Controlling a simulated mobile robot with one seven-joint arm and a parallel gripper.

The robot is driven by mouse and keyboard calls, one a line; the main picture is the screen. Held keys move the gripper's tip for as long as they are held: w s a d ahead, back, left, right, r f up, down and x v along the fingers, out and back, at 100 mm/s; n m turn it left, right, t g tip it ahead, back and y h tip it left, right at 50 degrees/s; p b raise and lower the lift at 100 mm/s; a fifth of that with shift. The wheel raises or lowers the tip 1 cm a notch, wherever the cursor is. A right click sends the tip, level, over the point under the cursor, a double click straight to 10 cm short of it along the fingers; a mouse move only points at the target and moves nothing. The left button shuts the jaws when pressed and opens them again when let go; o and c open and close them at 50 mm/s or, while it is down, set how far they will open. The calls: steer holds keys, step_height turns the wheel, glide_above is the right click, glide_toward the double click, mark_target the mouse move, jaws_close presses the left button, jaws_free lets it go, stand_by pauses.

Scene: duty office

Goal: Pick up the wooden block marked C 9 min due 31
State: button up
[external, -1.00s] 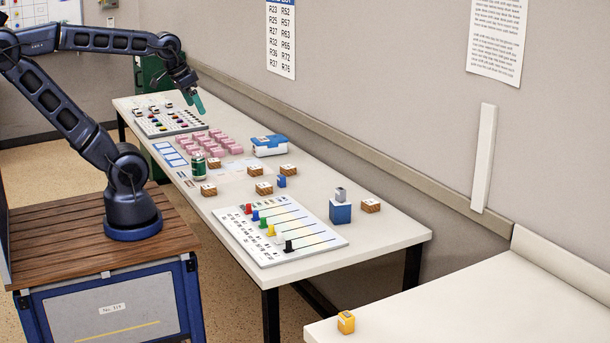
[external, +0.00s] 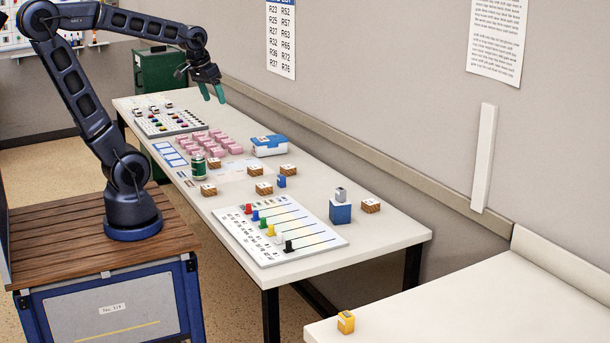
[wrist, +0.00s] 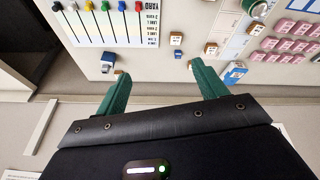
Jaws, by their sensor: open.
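Several wooden blocks with white labelled tops sit on the long white table: one by the pink blocks (external: 214,163), one near the can (external: 208,190), one mid-table (external: 264,188), one towards the wall (external: 288,170) and one beside the blue box (external: 370,206). Their markings are too small to read, so I cannot tell which is C 9 min due 31. My gripper (external: 213,96) is open and empty, high above the table's far part. In the wrist view its green fingers (wrist: 160,72) are spread, and one partly hides a block (wrist: 119,72).
A green can (external: 198,165), pink blocks (external: 222,149) and a blue-and-white case (external: 269,146) stand mid-table. A board with coloured pegs (external: 250,242) and a blue box (external: 340,211) are nearer. The wall (external: 370,110) runs along the table's back edge.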

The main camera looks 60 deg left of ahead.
steer(key=w+a+f+n+g, duration=0.1)
steer(key=w+a+f+n, duration=0.25)
steer(key=w+a, duration=0.55)
steer(key=n+g, duration=0.3)
steer(key=n, duration=0.7)
glide_above(214, 160)
step_height(214, 160, down, 25)
step_height(214, 160, down, 11)
steer(key=shift+r, duration=0.2)
steer(key=c, duration=1.1)
